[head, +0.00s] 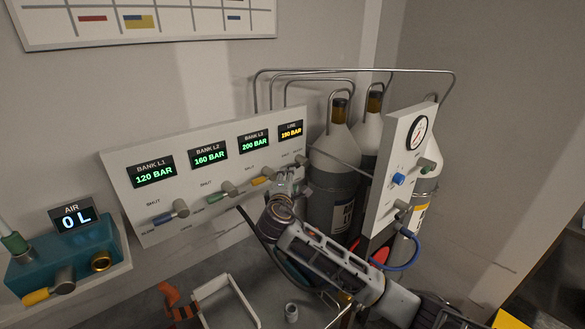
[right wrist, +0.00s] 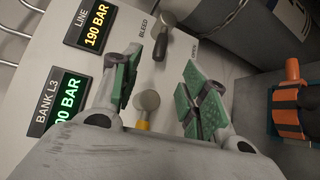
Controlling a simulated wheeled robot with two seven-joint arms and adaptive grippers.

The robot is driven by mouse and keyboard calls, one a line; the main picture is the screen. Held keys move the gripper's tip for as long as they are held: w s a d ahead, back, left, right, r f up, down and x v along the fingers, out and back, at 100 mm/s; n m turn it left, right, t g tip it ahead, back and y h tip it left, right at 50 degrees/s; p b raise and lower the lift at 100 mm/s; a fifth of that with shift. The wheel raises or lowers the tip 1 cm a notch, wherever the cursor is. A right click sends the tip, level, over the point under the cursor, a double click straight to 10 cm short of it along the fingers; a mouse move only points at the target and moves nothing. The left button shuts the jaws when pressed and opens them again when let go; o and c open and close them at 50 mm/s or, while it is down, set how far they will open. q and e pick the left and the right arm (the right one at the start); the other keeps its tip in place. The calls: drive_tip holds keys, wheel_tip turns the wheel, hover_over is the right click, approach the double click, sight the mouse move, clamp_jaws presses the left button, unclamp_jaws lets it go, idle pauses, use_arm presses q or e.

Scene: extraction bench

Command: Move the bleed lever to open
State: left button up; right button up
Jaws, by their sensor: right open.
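The bleed lever (right wrist: 160,45) shows in the right wrist view as a short dark handle hanging from a grey round pivot (right wrist: 168,18). The word BLEED is to its left and OPEN to its right; the handle points at neither. In the head view only its grey pivot (head: 302,160) shows clearly, at the panel's right end. My right gripper (right wrist: 162,62) is open, with green-padded fingers on either side of the handle's end in the picture. I cannot tell whether either finger touches it. In the head view this gripper (head: 284,184) is in front of the panel. My left gripper is not in view.
The grey panel (head: 140,185) has displays for three banks and the line, which reads 190 BAR. A yellow lever (right wrist: 143,125) is close under my right gripper. Gas cylinders (head: 335,170) and a gauge board (head: 395,150) stand right of the panel. A teal air unit (head: 90,255) is left.

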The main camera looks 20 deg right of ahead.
drive_tip(key=shift+p+x, duration=1.2)
drive_tip(key=shift+x, duration=4.45)
clamp_jaws()
